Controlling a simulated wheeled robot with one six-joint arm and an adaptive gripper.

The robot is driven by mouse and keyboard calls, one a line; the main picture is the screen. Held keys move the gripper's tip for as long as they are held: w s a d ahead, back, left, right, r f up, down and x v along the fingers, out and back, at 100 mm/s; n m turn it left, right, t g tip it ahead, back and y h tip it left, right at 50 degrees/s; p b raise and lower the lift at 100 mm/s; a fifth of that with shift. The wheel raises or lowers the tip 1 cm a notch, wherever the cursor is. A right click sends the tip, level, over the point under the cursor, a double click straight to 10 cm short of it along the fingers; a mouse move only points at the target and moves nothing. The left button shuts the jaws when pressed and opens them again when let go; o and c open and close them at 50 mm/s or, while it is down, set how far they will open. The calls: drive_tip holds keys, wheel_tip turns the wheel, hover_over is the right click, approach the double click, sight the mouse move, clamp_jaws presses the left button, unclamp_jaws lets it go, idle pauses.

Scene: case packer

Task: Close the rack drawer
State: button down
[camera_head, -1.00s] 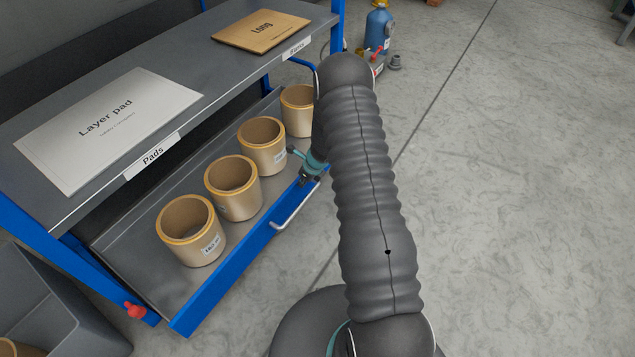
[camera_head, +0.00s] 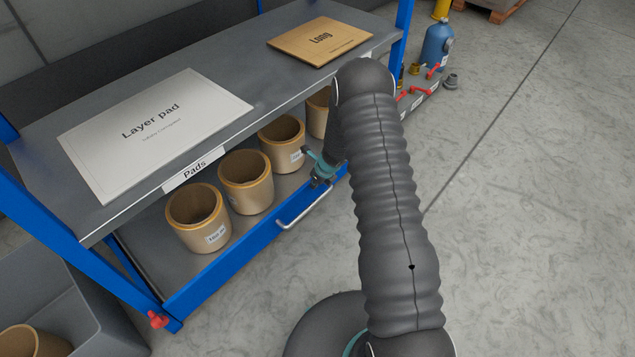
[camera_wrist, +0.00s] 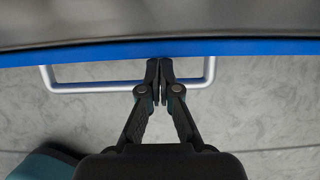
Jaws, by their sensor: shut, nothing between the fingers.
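The rack drawer has a blue front edge (camera_head: 255,244) with a silver bar handle (camera_head: 304,209). It stands partly out from under the grey shelf, with several tan cylinders (camera_head: 197,217) on its tray. My gripper (camera_head: 320,181) is at the drawer's front edge, towards the far end of the handle. In the wrist view, the closed fingertips (camera_wrist: 160,65) are together at the blue front (camera_wrist: 110,52). They lie between the ends of the handle (camera_wrist: 95,87), nearer its right end, and hold nothing. Whether they press on the front cannot be told for sure.
The shelf above carries a white layer pad (camera_head: 155,128) and a brown sheet (camera_head: 320,40). A red knob (camera_head: 157,320) is on the near post, beside a grey bin (camera_head: 62,290). A blue bottle (camera_head: 437,45) stands at the back. The floor at right is clear.

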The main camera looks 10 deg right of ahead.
drive_tip(key=shift+w+a+r, duration=0.15)
drive_tip(key=shift+w+a, duration=0.15)
drive_tip(key=shift+w, duration=0.05)
drive_tip(key=s+d+r, duration=0.5)
drive_tip(key=s+r, duration=0.2)
drive_tip(key=r, duration=0.2)
drive_tip(key=shift+b, duration=0.35)
